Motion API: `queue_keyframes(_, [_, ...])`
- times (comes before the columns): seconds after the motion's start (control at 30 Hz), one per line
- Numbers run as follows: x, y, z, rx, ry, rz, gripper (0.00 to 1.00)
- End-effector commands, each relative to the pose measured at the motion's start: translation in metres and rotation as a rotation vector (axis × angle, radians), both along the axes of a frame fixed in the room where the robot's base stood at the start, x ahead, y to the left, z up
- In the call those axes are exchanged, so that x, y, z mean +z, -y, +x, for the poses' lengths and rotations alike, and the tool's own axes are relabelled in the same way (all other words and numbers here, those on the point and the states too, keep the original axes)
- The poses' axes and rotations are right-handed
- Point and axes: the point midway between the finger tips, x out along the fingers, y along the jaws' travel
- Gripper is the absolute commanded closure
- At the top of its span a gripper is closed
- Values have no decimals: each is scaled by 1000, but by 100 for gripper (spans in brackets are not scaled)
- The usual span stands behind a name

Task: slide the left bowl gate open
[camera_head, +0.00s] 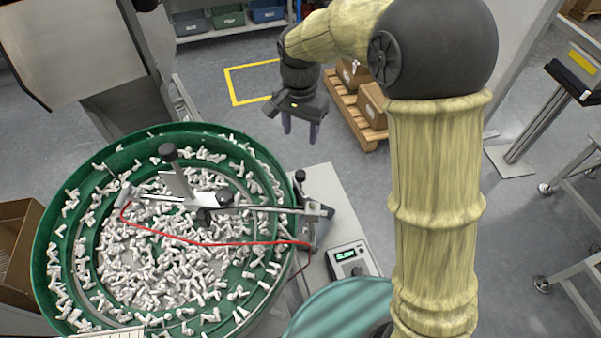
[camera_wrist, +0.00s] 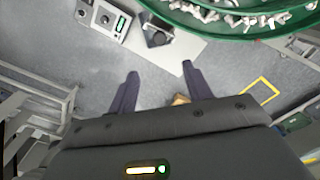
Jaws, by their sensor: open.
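The left bowl (camera_head: 52,240) is a large green round feeder full of small white parts. Across it runs a metal rail with a grey upright plate (camera_head: 177,183) topped by a black knob (camera_head: 168,152), which looks like the gate; I cannot tell whether it is open. A second black knob (camera_head: 224,198) sits on the rail. My gripper (camera_head: 300,130) is open and empty, above and to the right of the bowl, apart from it. In the wrist view the two fingers (camera_wrist: 160,72) are spread over floor, and the bowl's green rim (camera_wrist: 240,38) shows at the top right.
A control box (camera_head: 348,258) with a lit display stands on a light plate right of the bowl. A teal round surface (camera_head: 340,312) is at the bottom. A red cable (camera_head: 200,241) crosses the bowl.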

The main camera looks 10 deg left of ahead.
Motion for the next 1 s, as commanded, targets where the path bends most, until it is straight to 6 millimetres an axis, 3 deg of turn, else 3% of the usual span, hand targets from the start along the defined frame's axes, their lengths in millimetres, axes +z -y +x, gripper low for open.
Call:
queue_keyframes(0.27, [-32,1,-1,0,-5,-2,50])
queue_keyframes(1.0, [-156,1,-1,0,-3,-2,50])
